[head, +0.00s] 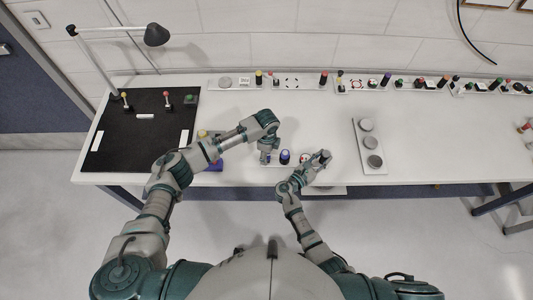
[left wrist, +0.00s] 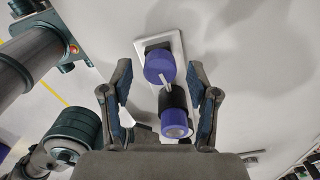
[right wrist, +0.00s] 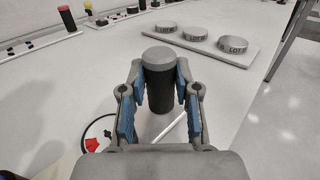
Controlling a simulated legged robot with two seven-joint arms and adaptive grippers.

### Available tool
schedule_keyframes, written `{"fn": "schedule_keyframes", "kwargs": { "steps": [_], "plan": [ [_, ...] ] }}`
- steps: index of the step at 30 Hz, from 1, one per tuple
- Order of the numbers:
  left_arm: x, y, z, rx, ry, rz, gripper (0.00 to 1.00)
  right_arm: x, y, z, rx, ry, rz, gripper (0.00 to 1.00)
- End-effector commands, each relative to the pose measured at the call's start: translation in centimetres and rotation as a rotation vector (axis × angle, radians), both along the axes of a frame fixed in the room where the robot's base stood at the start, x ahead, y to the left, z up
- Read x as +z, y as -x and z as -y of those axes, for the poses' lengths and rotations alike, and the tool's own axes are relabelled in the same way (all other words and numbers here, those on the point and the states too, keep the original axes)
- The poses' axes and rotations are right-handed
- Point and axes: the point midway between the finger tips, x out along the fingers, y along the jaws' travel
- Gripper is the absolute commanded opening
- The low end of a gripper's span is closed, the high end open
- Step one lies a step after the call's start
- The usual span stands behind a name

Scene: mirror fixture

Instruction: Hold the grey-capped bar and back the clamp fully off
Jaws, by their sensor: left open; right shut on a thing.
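The grey-capped bar (right wrist: 160,82) is a dark upright cylinder with a grey top. My right gripper (head: 321,158) is shut on it; in the right wrist view the fingers (right wrist: 160,108) are on both sides of it. In the left wrist view a black piece with a purple end (left wrist: 174,118) lies between the open fingers of my left gripper (left wrist: 164,98), with clear gaps on both sides. A purple round knob (left wrist: 159,67) with a thin light rod sits beyond it on a white plate (left wrist: 176,42). I cannot tell which part is the clamp.
A grey tray (head: 359,128) with several round grey pieces labelled LOT stands right of my right gripper. A black mat (head: 130,140) and a lamp (head: 156,35) are at the left. Small parts line the table's back.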

Motion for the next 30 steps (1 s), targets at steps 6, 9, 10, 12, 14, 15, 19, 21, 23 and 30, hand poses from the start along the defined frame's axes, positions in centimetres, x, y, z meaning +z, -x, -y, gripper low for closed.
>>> {"fn": "schedule_keyframes", "kwargs": {
  "steps": [6,9,10,12,14,15,19,21,23,30],
  "plan": [
    [-0.46,0.00,-0.03,0.000,-0.001,0.000,0.60,-0.32,0.12,0.17,-0.003,-0.001,-0.006,0.00],
    [-0.44,0.00,-0.03,0.000,-0.001,0.000,0.60,-0.32,0.12,0.17,-0.003,-0.001,-0.006,0.00],
    [-0.44,0.00,-0.03,0.000,-0.001,0.000,0.55,-0.32,0.12,0.17,-0.003,-0.001,-0.006,0.00],
    [-0.43,0.00,-0.02,0.000,-0.001,0.000,0.38,-0.32,0.12,0.17,-0.003,-0.001,-0.006,0.00],
    [-0.42,0.00,-0.02,0.000,-0.001,0.000,0.23,-0.32,0.12,0.17,-0.003,-0.001,-0.006,0.00],
    [-0.42,0.00,-0.02,0.000,-0.001,0.000,0.12,-0.32,0.12,0.17,-0.003,-0.001,-0.006,0.00],
    [-0.41,-0.01,-0.03,0.000,-0.001,0.000,0.00,-0.32,0.12,0.16,-0.003,-0.001,-0.006,0.00],
    [-0.41,0.00,-0.02,0.002,0.000,0.000,0.00,-0.33,0.12,0.15,-0.003,-0.001,-0.006,0.00],
    [-0.41,0.00,-0.02,0.007,0.000,0.000,0.00,-0.33,0.12,0.15,-0.003,-0.001,-0.006,0.00],
    [-0.40,-0.01,0.00,0.083,0.001,-0.001,0.00,-0.33,0.12,0.15,-0.003,-0.001,-0.006,0.00]
  ]
}}
